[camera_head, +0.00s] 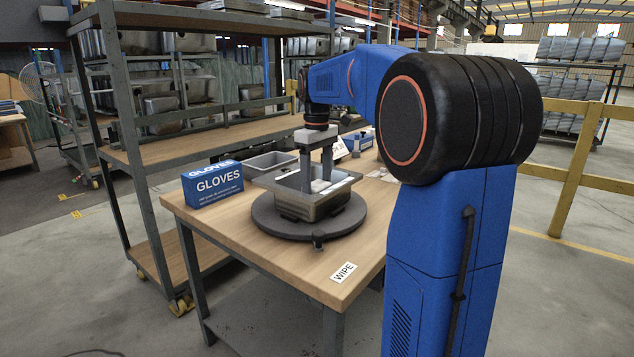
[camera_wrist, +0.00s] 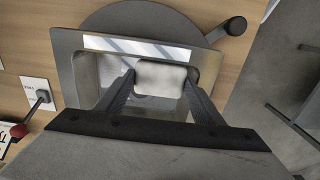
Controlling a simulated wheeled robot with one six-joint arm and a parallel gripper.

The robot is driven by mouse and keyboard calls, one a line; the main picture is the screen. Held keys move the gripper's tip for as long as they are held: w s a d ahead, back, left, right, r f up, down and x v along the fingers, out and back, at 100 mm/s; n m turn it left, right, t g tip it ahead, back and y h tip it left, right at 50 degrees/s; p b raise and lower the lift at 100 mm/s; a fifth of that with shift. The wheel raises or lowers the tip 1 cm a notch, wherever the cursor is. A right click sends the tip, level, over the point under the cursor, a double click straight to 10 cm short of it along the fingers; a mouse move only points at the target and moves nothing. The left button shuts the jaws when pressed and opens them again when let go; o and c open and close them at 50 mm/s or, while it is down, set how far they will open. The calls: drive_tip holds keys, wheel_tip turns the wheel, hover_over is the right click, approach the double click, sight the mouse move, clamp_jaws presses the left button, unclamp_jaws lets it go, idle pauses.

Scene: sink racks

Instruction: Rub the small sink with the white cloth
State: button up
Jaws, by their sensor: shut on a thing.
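The small sink (camera_head: 346,187) is a grey metal basin with a flat rim, standing on a round dark turntable (camera_head: 262,212) on the wooden table. My gripper (camera_head: 316,186) points down into the basin. In the wrist view my gripper (camera_wrist: 160,80) is shut on the white cloth (camera_wrist: 161,76), a pale folded pad between the fingertips. The sink's rim (camera_wrist: 70,42) surrounds the cloth in that view. The cloth is low inside the basin; I cannot tell whether it touches the bottom. The fingers and the cloth hide part of the basin floor.
A blue box of gloves (camera_head: 213,184) stands left of the turntable. A grey tray (camera_head: 271,162) lies behind the sink. A card reading WIPE (camera_head: 343,272) lies at the table's front. A tall shelf rack (camera_head: 140,155) stands behind on the left. The table's front left is clear.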

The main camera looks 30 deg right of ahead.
drive_tip(key=shift+r, duration=0.1)
drive_tip(key=shift+r, duration=1.4)
drive_tip(key=shift+r, duration=0.15)
